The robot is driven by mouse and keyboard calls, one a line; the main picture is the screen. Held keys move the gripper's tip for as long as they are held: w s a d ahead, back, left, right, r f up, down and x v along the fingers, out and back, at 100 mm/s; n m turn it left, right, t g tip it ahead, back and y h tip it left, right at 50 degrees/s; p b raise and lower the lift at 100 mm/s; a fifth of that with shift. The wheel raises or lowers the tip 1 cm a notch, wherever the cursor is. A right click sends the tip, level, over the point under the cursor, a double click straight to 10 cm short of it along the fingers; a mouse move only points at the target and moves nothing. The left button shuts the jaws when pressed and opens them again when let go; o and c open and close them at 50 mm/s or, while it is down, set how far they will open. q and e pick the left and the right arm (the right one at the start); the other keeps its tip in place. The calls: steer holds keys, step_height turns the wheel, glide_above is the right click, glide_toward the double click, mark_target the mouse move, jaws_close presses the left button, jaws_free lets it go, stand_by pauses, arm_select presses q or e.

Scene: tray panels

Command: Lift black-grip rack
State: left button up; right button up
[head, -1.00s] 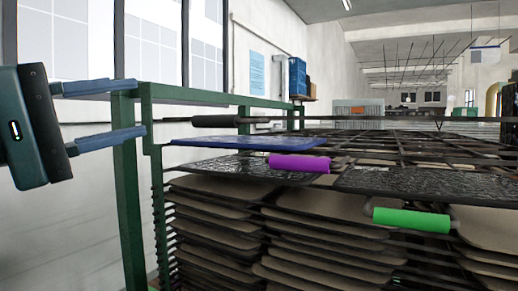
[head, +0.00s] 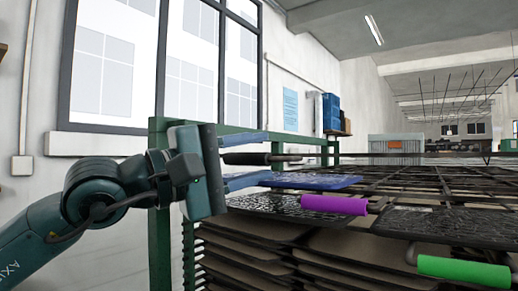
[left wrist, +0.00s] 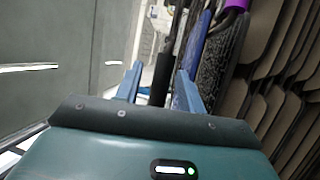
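The black grip (head: 246,158) of a rack points left over the green frame's near end. From it a thin dark bar runs right, level with the top layer of dark racks. My left gripper (head: 268,156) is open, with one blue finger above the grip and one below it. In the left wrist view the black grip (left wrist: 162,75) lies between the two blue fingertips (left wrist: 158,72), with a gap visible on both sides. The fingers are not closed on it. My right gripper is not in view.
A blue panel (head: 311,181) lies just below the grip. A purple grip (head: 333,204) and a green grip (head: 464,271) belong to neighbouring panels. The green frame (head: 159,233) stands close to my left gripper. Stacked brown trays (head: 262,257) fill the space below.

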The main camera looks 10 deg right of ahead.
arm_select(q)
steer(key=shift+w+d+r, duration=0.1)
steer(key=shift+w+d, duration=0.15)
steer(key=shift+d, duration=0.35)
steer(key=shift+c, duration=0.6)
jaws_close()
